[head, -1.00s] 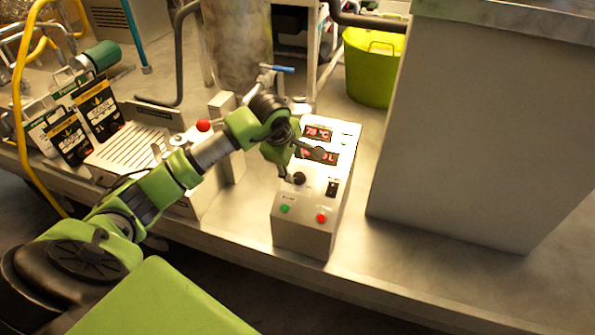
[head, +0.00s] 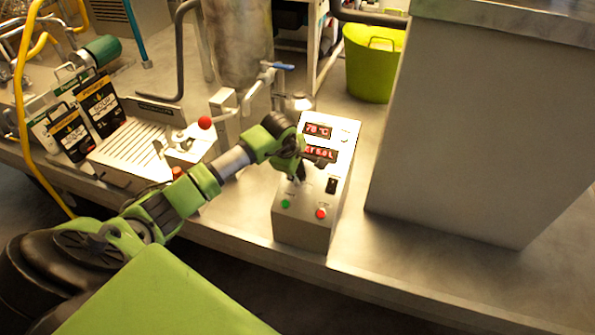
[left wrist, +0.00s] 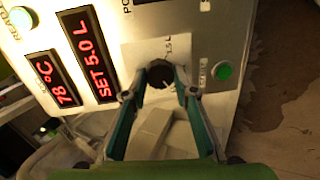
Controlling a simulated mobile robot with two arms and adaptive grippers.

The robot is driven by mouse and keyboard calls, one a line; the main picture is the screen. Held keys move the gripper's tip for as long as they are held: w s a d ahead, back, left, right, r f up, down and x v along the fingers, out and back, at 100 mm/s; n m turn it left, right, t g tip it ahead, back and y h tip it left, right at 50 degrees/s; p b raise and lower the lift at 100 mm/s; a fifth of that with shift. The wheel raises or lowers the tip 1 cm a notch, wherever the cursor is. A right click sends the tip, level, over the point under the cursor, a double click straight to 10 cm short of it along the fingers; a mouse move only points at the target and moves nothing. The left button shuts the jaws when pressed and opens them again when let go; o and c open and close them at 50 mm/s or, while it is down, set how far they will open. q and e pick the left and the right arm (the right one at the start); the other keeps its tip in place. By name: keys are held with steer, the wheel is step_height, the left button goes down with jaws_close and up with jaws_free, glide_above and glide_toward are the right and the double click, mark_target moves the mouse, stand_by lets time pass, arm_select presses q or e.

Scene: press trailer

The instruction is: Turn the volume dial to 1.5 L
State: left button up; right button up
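The volume dial (left wrist: 159,73) is a small black knob on the white panel of the control box (head: 303,233). A "1.5 L" mark shows beside it in the left wrist view. The volume display (left wrist: 86,52) reads SET 5.0 L in red; it also shows in the head view (head: 320,153). My left gripper (left wrist: 162,80) has its fingertips on either side of the dial, close to it. The fingers are apart, and I see no clear contact. In the head view, the left gripper (head: 298,174) largely hides the dial. My right gripper is not in view.
The panel has a 78 °C display (head: 317,130), a black switch (head: 331,185), a green button (head: 285,204) and a red button (head: 321,213). A red-knobbed lever (head: 205,122) stands left of my arm. A large metal cabinet (head: 470,130) stands at right.

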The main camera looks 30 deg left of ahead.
arm_select(q)
steer(key=shift+f+n+b, duration=0.2)
steer(key=shift+n+b, duration=0.2)
steer(key=shift+b, duration=0.5)
steer(key=n+b, duration=0.4)
steer(key=b, duration=0.1)
steer(key=n+b, duration=0.5)
steer(key=shift+s+f+t, duration=0.15)
steer(key=shift+t, duration=0.15)
steer(key=n+b, duration=0.5)
steer(key=n, duration=0.1)
steer(key=shift+n+t+b, duration=0.3)
steer(key=shift+b, duration=0.05)
steer(key=n+b, duration=0.2)
steer(key=n, duration=0.1)
steer(key=shift+d, duration=0.1)
steer(key=shift+n+b, duration=0.9)
steer(key=shift+n, duration=0.5)
steer(key=shift+s, duration=0.1)
steer(key=shift+r, duration=0.2)
steer(key=o, duration=1.1)
